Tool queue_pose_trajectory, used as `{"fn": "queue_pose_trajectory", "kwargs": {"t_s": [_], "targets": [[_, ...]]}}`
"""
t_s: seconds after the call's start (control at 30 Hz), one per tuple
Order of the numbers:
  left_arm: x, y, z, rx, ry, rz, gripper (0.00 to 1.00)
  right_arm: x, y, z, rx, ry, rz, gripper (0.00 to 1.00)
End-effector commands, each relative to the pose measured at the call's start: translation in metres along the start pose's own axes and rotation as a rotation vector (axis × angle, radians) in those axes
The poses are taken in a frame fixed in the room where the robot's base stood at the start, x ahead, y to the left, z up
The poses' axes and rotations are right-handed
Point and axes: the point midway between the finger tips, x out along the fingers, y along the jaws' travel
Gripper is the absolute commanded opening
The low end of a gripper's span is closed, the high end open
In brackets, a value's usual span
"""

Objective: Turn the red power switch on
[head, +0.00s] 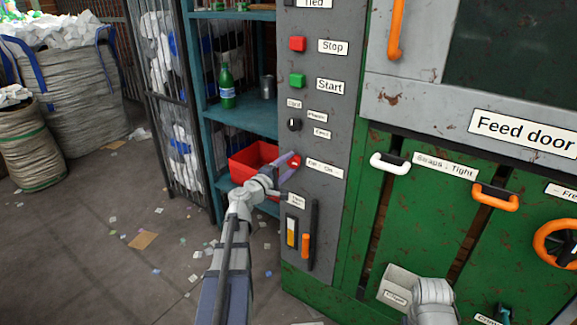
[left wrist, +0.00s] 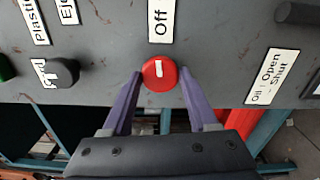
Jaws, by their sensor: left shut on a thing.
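The red power switch (head: 294,162) is a round knob on the grey control panel (head: 330,80), left of a label reading "Off - On". In the left wrist view the knob (left wrist: 160,73) faces me, its short white mark lying along the line toward the "Off" label (left wrist: 161,20). My left gripper (head: 289,166) is at the switch, its purple fingers shut on the knob from either side; they also show in the left wrist view (left wrist: 161,78). Only a grey part of my right arm shows at the bottom right of the head view; its fingers are out of sight.
A red stop button (head: 298,44), green start button (head: 297,81) and black selector knob (head: 293,125) are above the switch. An orange-handled lever (head: 306,247) is below. A teal shelf (head: 243,118) holding a red bin (head: 250,156) stands left; the green machine is right.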

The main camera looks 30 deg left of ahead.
Motion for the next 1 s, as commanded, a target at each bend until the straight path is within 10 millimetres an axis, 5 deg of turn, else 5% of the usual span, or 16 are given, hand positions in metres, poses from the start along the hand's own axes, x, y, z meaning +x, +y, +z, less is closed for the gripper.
{"fn": "queue_pose_trajectory", "kwargs": {"t_s": [0.87,0.9,1.0], "targets": [[-0.0005,-0.0007,0.0009,0.138,-0.002,-0.002,0.04,0.0002,0.0000,0.0000,0.000,0.000,0.000,0.00],[-0.0005,-0.0007,0.0009,0.138,-0.002,-0.002,0.63,0.0002,0.0000,0.0000,0.000,0.000,0.000,0.00],[-0.0005,-0.0006,0.0008,0.137,-0.002,-0.001,0.74,0.0002,0.0000,0.0000,0.000,0.000,0.000,0.00]]}}
